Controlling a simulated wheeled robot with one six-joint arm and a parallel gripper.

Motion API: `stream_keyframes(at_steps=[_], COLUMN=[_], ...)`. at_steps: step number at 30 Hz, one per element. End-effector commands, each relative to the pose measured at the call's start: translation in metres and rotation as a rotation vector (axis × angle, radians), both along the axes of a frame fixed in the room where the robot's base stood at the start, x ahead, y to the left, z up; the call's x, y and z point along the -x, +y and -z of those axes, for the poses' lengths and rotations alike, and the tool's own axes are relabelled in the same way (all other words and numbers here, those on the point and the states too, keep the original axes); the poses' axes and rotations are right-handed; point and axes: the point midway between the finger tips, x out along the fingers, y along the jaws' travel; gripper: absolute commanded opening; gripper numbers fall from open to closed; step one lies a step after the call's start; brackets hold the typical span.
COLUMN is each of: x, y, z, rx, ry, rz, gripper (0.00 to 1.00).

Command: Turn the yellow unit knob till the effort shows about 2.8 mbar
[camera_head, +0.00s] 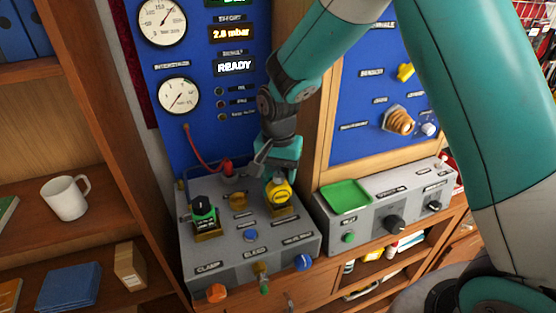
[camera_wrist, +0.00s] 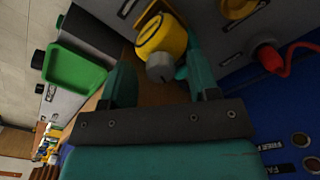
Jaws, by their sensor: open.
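The yellow unit (camera_head: 279,191) stands upright in a brass-coloured holder on the grey bench box. In the wrist view the yellow unit (camera_wrist: 165,35) shows its grey knob (camera_wrist: 160,68) facing my gripper. My gripper (camera_wrist: 162,78) is open, with one finger on each side of the knob; a gap shows on the left, and I cannot tell whether the right finger touches. In the head view my gripper (camera_head: 272,168) is just above and behind the yellow unit. The effort display (camera_head: 231,34) appears to read 2.8 mbar.
A black-topped green unit (camera_head: 203,212) and a red plug with a red hose (camera_head: 228,167) stand nearby on the box. A grey box with a green tray (camera_head: 346,196) is to the right. The blue panel rises behind, with a READY display (camera_head: 234,66) and gauges.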

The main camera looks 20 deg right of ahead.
Motion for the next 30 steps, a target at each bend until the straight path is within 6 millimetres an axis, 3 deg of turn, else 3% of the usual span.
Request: stream_keyframes(at_steps=[5,21,30], x=[-0.001,-0.001,0.0], y=[0.0,0.0,0.0], z=[-0.02,-0.148,-0.173], rx=[-0.002,-0.002,0.0], ry=[-0.006,-0.006,-0.001], rz=[0.0,0.0,0.0], gripper=[0.55,0.55,0.55])
